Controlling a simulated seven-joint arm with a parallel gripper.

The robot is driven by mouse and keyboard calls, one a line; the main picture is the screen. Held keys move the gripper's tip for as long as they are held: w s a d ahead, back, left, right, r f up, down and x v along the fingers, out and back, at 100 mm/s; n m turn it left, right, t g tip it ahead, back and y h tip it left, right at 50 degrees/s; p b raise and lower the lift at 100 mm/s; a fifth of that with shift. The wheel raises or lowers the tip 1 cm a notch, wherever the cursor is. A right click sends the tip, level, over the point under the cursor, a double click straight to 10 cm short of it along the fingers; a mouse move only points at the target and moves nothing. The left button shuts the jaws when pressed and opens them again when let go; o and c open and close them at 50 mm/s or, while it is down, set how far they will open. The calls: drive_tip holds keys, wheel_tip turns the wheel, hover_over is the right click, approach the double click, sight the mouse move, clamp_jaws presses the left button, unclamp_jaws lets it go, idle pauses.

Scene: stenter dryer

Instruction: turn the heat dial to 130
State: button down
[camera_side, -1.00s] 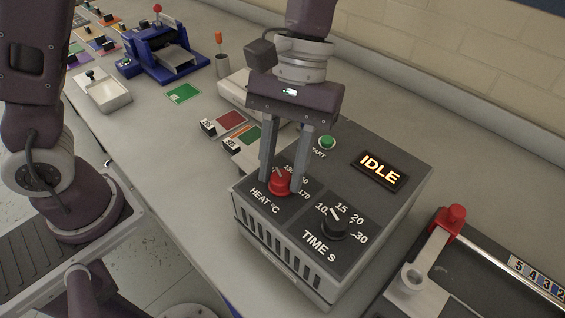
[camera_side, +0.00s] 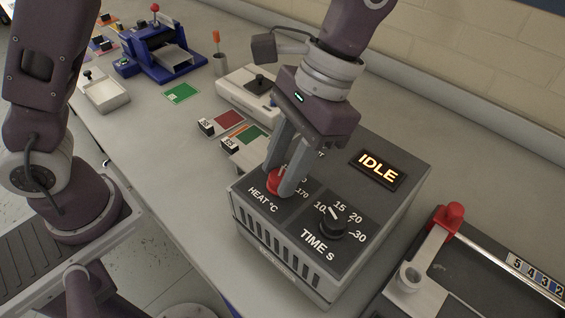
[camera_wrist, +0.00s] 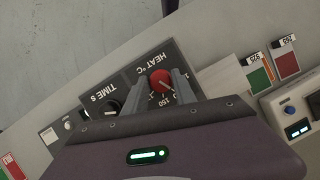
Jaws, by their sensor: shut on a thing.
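The red heat dial (camera_side: 277,183) sits on the dark HEAT °C panel on top of the grey dryer box (camera_side: 392,219). My gripper (camera_side: 281,188) comes down on it from above, tilted, with one finger on each side, shut on the dial. In the wrist view the red dial (camera_wrist: 161,82) shows between my fingertips (camera_wrist: 168,82). Numbers near 150 and 170 show beside it; the fingers hide the others, and I cannot read the dial's pointer.
The black time dial (camera_side: 333,225) stands close to the right of the heat dial. The lit display (camera_side: 379,169) reads IDLE. A red-handled device (camera_side: 449,218) is at the right. Colour swatches (camera_side: 229,120) lie to the left behind the box.

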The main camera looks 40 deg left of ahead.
drive_tip(key=shift+m, duration=0.5)
drive_tip(key=c, duration=1)
unclamp_jaws()
drive_tip(key=shift+c, duration=0.2)
drive_tip(key=v, duration=0.7)
drive_tip(key=shift+d+r, duration=0.1)
